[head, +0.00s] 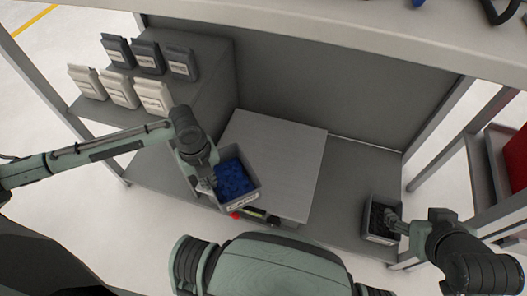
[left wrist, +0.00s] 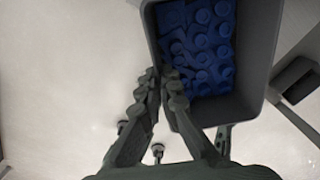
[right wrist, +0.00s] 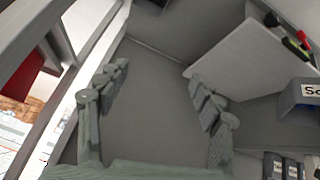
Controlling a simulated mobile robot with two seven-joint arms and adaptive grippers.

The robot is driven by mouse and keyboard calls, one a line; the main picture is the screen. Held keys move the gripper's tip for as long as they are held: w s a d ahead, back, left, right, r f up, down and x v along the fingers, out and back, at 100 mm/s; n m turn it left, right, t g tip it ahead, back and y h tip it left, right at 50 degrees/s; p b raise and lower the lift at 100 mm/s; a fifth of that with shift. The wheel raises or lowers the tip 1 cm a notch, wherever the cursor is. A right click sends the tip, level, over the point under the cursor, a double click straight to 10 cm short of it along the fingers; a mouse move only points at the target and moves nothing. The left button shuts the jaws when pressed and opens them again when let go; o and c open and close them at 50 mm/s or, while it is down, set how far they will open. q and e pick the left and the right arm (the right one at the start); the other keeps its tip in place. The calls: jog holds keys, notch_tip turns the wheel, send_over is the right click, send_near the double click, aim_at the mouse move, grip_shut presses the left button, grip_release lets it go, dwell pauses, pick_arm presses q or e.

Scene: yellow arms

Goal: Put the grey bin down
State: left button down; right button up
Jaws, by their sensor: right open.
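A grey bin (head: 247,200) with blue pieces inside and a white label is at the left edge of a light board. My left gripper (head: 208,183) is shut on its wall, and the left wrist view shows the fingers (left wrist: 162,85) at the wall of the same bin (left wrist: 247,108). I cannot tell whether its base touches anything. Another grey bin (head: 379,238) with dark contents is at the right of the lower shelf. My right gripper (head: 391,216) appears over that bin in the head view. The right wrist view shows its fingers (right wrist: 158,100) apart, with nothing between them.
A light board (head: 290,150) lies on the grey lower shelf (head: 340,200). Small labelled bins (head: 120,95) stand on the stepped rack at left. Red and yellow items (head: 235,215) lie beside the blue-filled bin. A worktop (head: 330,30) overhangs; frame posts (head: 440,150) stand at right.

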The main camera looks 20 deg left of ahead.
aim_at(228, 174)
pick_arm(q)
jog(key=w+d+f, duration=0.1)
jog(key=w+d+f+b, duration=0.1)
jog(key=w, duration=0.1)
jog(key=w+d+f, duration=0.1)
jog(key=w, duration=0.1)
jog(key=shift+w+f, duration=0.2)
jog(key=shift+f, duration=0.2)
jog(key=w+f, duration=0.1)
jog(key=w+d+f+b, duration=0.1)
jog(key=w, duration=0.1)
jog(key=w+d+f, duration=0.1)
jog(key=shift+w+b, duration=0.3)
jog(key=shift+b, duration=0.05)
notch_tip(228, 174, down, 4)
jog(key=shift+d+r+b, duration=0.1)
jog(key=shift+b, duration=0.45)
pick_arm(e)
jog(key=w+a+r+t+y, duration=0.2)
jog(key=w+a+r+t, duration=0.2)
jog(key=a+r, duration=0.2)
jog(key=w+a+r+n+t+y, duration=0.1)
jog(key=w+a+r+t+y, duration=0.2)
jog(key=r, duration=0.5)
jog(key=w+a+t, duration=0.1)
jog(key=a+t, duration=0.1)
jog(key=a, duration=0.1)
jog(key=shift+a+r+y, duration=0.25)
jog(key=shift+r+y, duration=0.05)
jog(key=shift+r, duration=0.1)
